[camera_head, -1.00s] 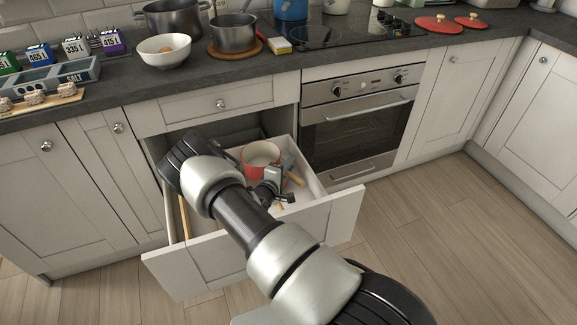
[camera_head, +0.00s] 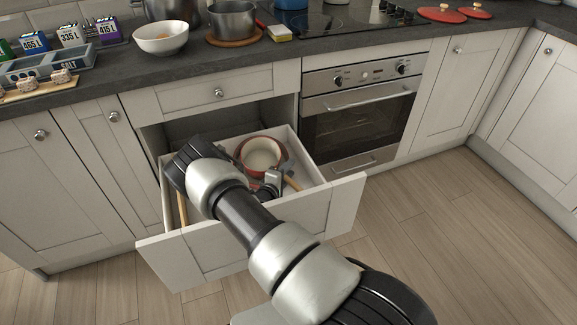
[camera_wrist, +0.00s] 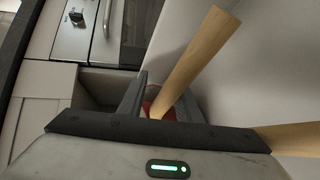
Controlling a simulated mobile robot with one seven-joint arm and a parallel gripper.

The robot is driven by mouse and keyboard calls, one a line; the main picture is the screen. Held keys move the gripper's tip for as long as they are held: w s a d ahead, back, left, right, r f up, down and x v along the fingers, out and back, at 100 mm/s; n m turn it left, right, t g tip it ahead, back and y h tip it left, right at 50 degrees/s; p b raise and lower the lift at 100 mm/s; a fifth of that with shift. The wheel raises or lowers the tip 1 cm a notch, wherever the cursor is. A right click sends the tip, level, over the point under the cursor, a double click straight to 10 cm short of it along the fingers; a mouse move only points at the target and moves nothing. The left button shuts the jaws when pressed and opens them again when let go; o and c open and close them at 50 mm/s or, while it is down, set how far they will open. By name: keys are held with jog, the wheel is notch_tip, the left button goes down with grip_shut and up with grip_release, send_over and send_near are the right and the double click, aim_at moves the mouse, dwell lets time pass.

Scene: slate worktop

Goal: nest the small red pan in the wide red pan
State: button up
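A red pan (camera_head: 250,146) with a cream inside is in the open drawer, near its back. A second red rim or wall seems to show around it, but I cannot tell two pans apart for sure. My gripper (camera_head: 272,184) is low in the drawer, just in front of the pan. A wooden handle (camera_head: 292,183) shows to its right. In the wrist view, a wooden handle (camera_wrist: 195,58) rises beside a dark finger, with a bit of red behind. Another wooden handle (camera_wrist: 287,138) shows at right.
The drawer (camera_head: 344,205) stands open, its walls close around my gripper. A long wooden item (camera_head: 183,208) lies at its left. The worktop above holds a white bowl (camera_head: 160,38) and a steel pot (camera_head: 232,20). The floor at right is clear.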

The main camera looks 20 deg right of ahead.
jog(key=shift+o, duration=0.6)
jog(key=shift+w, duration=0.1)
jog(key=shift+r, duration=0.55)
notch_tip(320, 180, up, 9)
jog(key=p, duration=0.3)
jog(key=shift+r+p, duration=0.15)
jog(key=shift+p, duration=0.2)
